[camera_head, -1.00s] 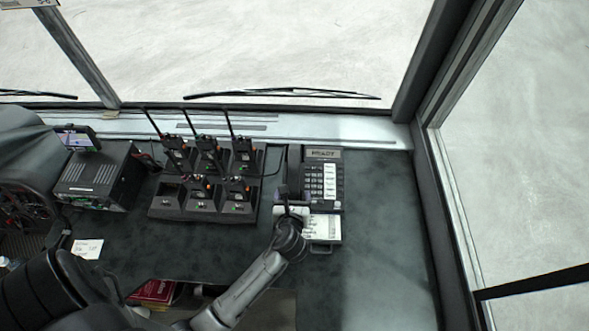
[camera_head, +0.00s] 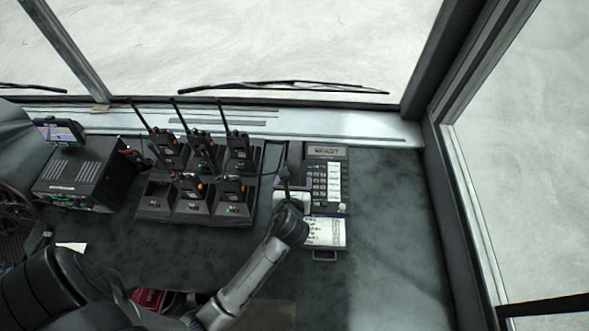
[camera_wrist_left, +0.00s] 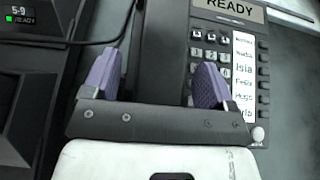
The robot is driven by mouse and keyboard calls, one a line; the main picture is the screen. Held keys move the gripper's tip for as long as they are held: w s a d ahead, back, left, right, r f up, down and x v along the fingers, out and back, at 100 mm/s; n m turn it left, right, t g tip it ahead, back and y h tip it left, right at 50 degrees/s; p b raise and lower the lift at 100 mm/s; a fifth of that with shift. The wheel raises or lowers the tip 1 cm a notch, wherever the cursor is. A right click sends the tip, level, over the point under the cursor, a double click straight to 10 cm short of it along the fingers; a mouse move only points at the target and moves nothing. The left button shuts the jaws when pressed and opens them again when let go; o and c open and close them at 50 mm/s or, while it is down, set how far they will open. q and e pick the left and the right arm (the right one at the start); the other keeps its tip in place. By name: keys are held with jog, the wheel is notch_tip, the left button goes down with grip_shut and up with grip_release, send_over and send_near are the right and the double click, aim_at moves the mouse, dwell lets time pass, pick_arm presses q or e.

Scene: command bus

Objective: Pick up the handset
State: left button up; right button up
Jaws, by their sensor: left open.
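A dark desk phone (camera_head: 327,180) with a keypad and a display reading READY stands on the dashboard. Its black handset (camera_head: 294,154) lies along the phone's left side, partly hidden by my left gripper (camera_head: 286,178). In the left wrist view the handset (camera_wrist_left: 162,50) runs lengthwise between the two purple fingers of the left gripper (camera_wrist_left: 155,78). The fingers are apart, one on each side, with a gap visible beside the handset. The lower end of the handset is hidden by the gripper body. My right gripper is not in view.
A charger rack (camera_head: 157,210) with several upright radios and antennas stands just left of the phone. A black box unit (camera_head: 80,180) sits farther left. A paper list (camera_head: 325,232) lies at the phone's front. The dashboard right of the phone is clear up to the window frame.

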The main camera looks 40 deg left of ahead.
pick_arm(q)
jog(key=shift+c, duration=0.4)
jog(key=c, duration=0.9)
jog(key=shift+c, duration=0.5)
